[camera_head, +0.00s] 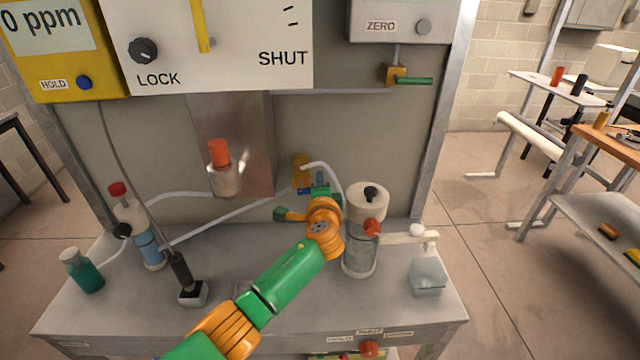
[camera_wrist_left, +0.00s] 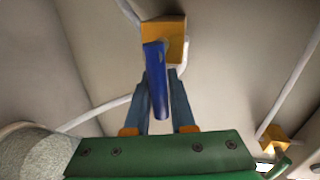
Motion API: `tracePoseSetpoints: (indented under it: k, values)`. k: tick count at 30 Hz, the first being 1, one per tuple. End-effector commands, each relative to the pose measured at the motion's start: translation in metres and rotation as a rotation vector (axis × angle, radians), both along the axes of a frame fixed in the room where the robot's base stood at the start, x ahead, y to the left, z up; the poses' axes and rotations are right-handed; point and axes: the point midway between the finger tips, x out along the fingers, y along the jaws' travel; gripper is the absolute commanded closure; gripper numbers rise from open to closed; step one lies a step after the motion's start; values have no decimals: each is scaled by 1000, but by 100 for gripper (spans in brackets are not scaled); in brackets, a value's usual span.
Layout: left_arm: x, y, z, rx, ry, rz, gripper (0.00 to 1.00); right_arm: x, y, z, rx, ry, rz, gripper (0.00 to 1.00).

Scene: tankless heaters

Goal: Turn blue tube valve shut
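In the left wrist view, the blue valve handle (camera_wrist_left: 156,80) hangs from a yellow valve block (camera_wrist_left: 165,40) with pale tubing at it. The two blue-grey fingers of my left gripper (camera_wrist_left: 160,84) stand apart with the handle between them. A narrow gap shows beside the handle, and I cannot tell whether either finger touches it. In the head view, my left gripper (camera_head: 320,180) reaches the back panel beside a yellow block (camera_head: 300,163). My own wrist and gripper hide most of the handle there. My right gripper is out of both views.
A clear cylinder with a white top (camera_head: 368,200) stands close right of my left gripper. A red-capped bottle (camera_head: 150,240), a teal bottle (camera_head: 84,272) and a black-handled tool (camera_head: 182,272) stand left. A green-handled valve (camera_head: 398,78) sits higher on the panel.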

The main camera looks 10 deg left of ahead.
Motion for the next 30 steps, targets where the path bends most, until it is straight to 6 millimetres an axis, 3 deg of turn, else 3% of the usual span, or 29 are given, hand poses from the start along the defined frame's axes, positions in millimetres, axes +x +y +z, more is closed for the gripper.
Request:
tracePoseSetpoints:
  k: [1,3,14,24,30]
  values:
    - [0,0,0,0,0,0,62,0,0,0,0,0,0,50]
    - [0,0,0,0,0,0,50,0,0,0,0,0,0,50]
    - [-5,-2,2,-1,-1,-2,50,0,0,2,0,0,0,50]
    - [-51,-15,10,-2,-1,-3,50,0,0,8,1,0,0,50]
    - [-66,-18,13,-1,1,0,50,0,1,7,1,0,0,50]
